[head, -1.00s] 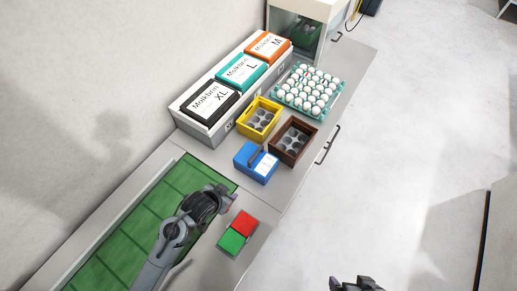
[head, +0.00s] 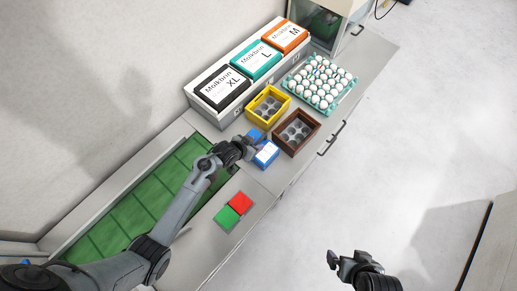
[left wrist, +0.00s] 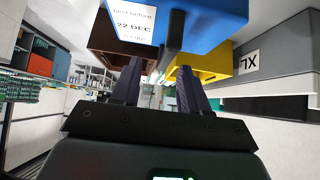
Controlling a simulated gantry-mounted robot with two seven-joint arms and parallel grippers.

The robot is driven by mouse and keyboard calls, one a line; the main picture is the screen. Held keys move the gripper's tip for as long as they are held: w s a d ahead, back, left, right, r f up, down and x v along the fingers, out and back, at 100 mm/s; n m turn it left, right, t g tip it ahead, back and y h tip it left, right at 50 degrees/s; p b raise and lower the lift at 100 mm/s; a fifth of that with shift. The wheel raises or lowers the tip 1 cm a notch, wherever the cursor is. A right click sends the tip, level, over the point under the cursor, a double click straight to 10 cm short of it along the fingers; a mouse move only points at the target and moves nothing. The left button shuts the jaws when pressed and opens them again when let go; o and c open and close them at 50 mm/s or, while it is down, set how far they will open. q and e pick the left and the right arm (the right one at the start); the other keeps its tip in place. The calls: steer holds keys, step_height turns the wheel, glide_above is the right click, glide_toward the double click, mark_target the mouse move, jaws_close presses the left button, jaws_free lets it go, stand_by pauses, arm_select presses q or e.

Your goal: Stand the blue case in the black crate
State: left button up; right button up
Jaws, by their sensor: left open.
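The blue case (head: 265,155) stands on the counter in front of the yellow and brown crates. It has a white label and is partly hidden by my left gripper (head: 248,145) in the head view. In the left wrist view, the blue case (left wrist: 205,14) hangs large at the top, and its dark handle (left wrist: 173,30) reaches between the two open fingers of my left gripper (left wrist: 163,88). I cannot tell whether they touch. The black-topped section marked XL (head: 220,90) is at the near end of the white rack. My right gripper (head: 347,264) is away over the floor.
A yellow crate (head: 254,117) and a brown crate (head: 313,134) stand close behind the case. An egg tray (head: 292,81) lies beyond. Bare counter (head: 252,195) lies between blocks and case.

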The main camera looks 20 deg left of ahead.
mark_target(258, 142)
arm_select(q)
steer(key=shift+a+x, duration=0.15)
steer(key=shift+x, duration=1.15)
steer(key=shift+a+x, duration=0.2)
steer(key=shift+x, duration=1.15)
jaws_close()
